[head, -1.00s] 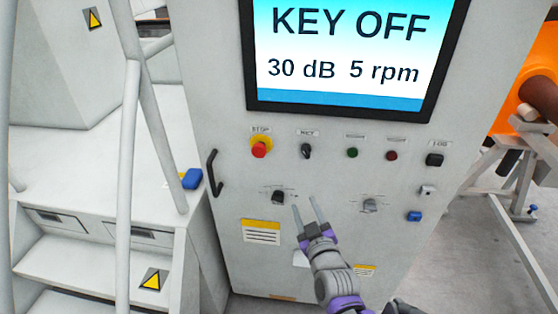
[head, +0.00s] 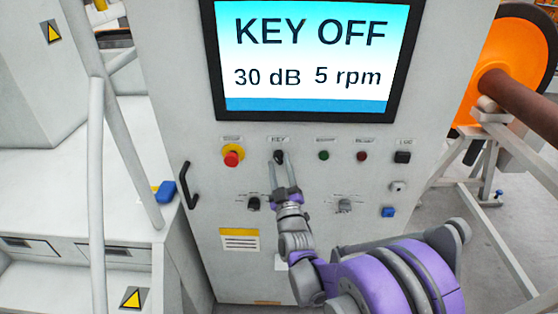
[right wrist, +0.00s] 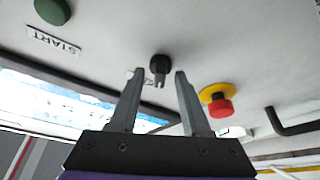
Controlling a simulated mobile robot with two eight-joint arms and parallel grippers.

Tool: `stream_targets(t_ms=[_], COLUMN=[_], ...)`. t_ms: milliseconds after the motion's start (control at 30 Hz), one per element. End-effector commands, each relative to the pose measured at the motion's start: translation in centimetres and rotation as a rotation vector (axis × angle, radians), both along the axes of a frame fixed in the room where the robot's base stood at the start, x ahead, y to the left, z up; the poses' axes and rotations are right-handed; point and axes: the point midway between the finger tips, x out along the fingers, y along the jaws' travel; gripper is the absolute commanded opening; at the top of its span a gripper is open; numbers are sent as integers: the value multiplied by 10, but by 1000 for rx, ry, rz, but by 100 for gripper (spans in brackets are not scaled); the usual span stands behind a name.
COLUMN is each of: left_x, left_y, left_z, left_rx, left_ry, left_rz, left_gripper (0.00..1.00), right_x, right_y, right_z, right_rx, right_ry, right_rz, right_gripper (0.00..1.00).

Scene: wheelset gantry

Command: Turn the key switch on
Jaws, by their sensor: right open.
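The black key switch (head: 279,156) sits on the grey cabinet front under a KEY label. It also shows in the right wrist view (right wrist: 160,68), just beyond and between my fingertips. The screen (head: 308,55) above reads KEY OFF, 30 dB, 5 rpm. My right gripper (head: 280,166) is open and empty, its two fingers pointing up at the switch. In the right wrist view the fingers (right wrist: 158,78) stand apart on either side of the switch's line, and they look short of it. My left gripper is not in view.
The red stop button (head: 232,156) on its yellow ring is left of the key switch. Green (head: 323,155) and red (head: 361,156) buttons are to the right. Two selector knobs (head: 254,203) (head: 344,205) sit lower. A black handle (head: 189,186) juts out at the panel's left edge.

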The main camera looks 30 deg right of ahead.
Motion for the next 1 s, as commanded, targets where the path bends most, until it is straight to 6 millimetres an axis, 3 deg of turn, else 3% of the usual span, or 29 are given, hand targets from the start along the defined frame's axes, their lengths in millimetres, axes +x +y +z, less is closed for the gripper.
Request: stream_targets(t_ms=[400,433,700,1000], left_x=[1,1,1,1], left_y=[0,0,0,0], left_z=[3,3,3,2], left_rx=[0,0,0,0], left_ry=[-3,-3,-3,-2], left_rz=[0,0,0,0], left_gripper=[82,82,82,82], right_x=[10,10,10,10], right_y=[-4,-4,-4,-3], right_z=[3,3,3,3], right_rx=[1,1,1,12], right_ry=[1,1,1,-6], right_rz=[1,1,1,1], right_gripper=[48,46,0,0])
